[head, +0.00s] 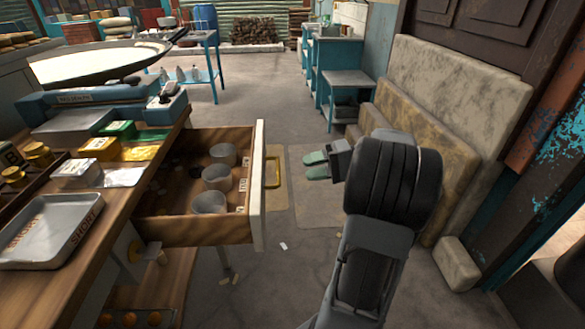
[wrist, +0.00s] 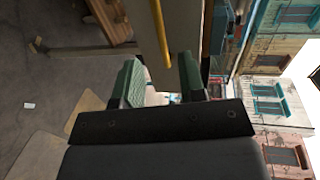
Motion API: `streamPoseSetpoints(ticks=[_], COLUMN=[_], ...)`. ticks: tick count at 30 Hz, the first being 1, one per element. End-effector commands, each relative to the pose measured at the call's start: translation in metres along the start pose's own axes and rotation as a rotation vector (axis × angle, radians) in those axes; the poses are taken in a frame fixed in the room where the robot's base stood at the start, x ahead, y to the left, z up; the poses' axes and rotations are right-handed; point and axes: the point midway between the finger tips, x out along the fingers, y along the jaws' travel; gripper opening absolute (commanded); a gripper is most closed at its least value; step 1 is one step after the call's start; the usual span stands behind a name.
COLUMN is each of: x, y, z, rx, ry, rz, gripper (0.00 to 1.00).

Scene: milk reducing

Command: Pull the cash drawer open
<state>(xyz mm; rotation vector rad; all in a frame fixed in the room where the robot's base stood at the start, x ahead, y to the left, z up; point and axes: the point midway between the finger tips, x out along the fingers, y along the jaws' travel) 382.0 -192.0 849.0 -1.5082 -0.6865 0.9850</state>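The cash drawer (head: 258,195) stands pulled out from the wooden counter, with its inside showing. It holds several round metal cups (head: 216,178) in a row. Its pale front carries a yellow handle (head: 272,172). My gripper (head: 314,166) is to the right of the handle, with a gap between them in the head view. In the wrist view the green fingers of my gripper (wrist: 158,78) are spread apart and empty. The handle (wrist: 160,32) shows beyond the fingertips, in line with the space between them, against the drawer front (wrist: 188,25).
A metal tray (head: 45,232), small boxes and a blue scale (head: 100,100) crowd the counter. Stone slabs (head: 450,90) lean at the right, and a small block (head: 457,263) lies on the floor. The floor between drawer and slabs is mostly clear.

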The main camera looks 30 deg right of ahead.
Motion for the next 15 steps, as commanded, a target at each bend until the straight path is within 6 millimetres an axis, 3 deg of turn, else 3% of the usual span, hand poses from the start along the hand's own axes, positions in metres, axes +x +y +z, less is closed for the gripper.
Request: streamPoseSetpoints(ticks=[6,15], x=[-0.032,-0.045], y=[-0.001,0.0], z=[0.0,0.001], rx=[0.0,0.0], ry=[0.001,-0.001], rz=[0.001,0.0], gripper=[0.37,0.37])
